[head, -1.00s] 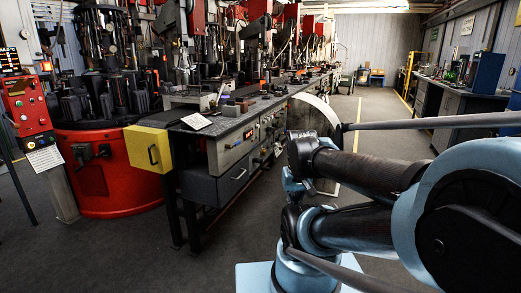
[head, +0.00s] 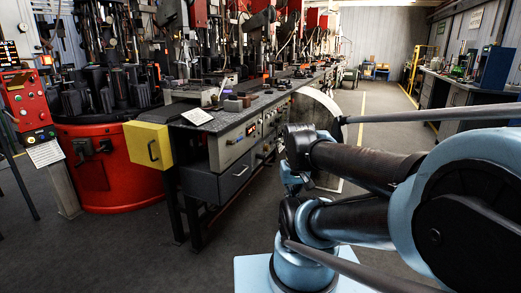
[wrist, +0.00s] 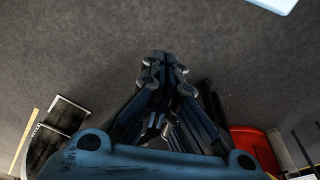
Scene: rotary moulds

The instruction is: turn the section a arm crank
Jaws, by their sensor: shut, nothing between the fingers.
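I cannot pick out the section a arm crank in either view. The rotary mould machines (head: 195,45) stand along the long bench, with red housings and dark upright parts. My gripper (wrist: 165,63) shows in the wrist view with its dark fingers together and nothing between them. Grey floor is behind it, and it touches nothing that I can see. In the head view my folded arm fills the right side, and the gripper cannot be made out there.
A yellow box (head: 148,146) projects from the bench's near end. A red drum (head: 115,180) and a red control box (head: 27,103) stand to its left. A workbench (head: 455,97) lines the right wall. The floor (head: 130,250) in front is clear.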

